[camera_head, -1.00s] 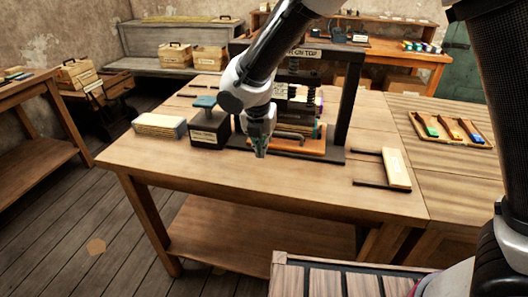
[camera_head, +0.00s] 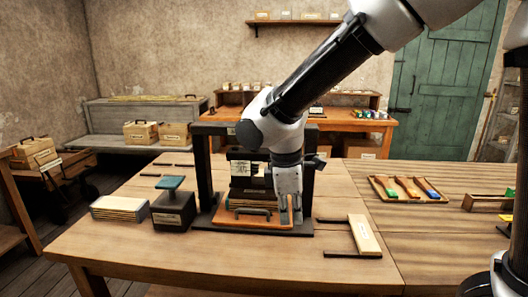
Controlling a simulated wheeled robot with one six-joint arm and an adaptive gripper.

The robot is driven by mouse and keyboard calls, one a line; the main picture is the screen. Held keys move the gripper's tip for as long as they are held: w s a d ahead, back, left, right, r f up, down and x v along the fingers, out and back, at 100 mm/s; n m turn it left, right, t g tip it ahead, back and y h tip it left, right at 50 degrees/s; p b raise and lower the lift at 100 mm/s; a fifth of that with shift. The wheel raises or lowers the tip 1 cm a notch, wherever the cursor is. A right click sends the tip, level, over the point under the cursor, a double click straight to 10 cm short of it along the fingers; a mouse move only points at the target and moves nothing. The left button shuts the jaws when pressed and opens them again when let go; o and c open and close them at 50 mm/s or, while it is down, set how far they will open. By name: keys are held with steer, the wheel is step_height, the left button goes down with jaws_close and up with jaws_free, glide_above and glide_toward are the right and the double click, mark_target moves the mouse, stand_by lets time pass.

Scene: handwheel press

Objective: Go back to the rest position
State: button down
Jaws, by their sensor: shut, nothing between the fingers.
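My gripper (camera_head: 290,208) points down in front of the right part of the black-framed press (camera_head: 204,165) on the wooden table. Its fingers are shut with nothing between them. It appears over the front of the orange-brown tray (camera_head: 232,218) at the press's foot, but I cannot tell if it touches it. My arm comes in from the upper right and hides the top and right upper part of the press. A dark handle (camera_head: 250,210) lies low at the press's front.
A pale board (camera_head: 364,236) lies to the right. A tray of coloured tools (camera_head: 407,189) is farther right. The table's front strip is clear.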

steer(key=s+d+r+m+t, duration=0.1)
steer(key=s+d+r+m, duration=0.2)
steer(key=d, duration=0.7)
steer(key=s+d+r+m+t, duration=0.1)
steer(key=s+d+r+m, duration=0.3)
steer(key=d+m, duration=0.4)
steer(key=s+d+r+m+t+y, duration=0.1)
steer(key=s+d+r+m, duration=0.2)
steer(key=d, duration=0.9)
steer(key=s+m, duration=0.1)
steer(key=m, duration=0.2)
steer(key=shift+s+d+r+t, duration=0.15)
steer(key=shift+s+d+t, duration=0.1)
steer(key=shift+s+t, duration=0.15)
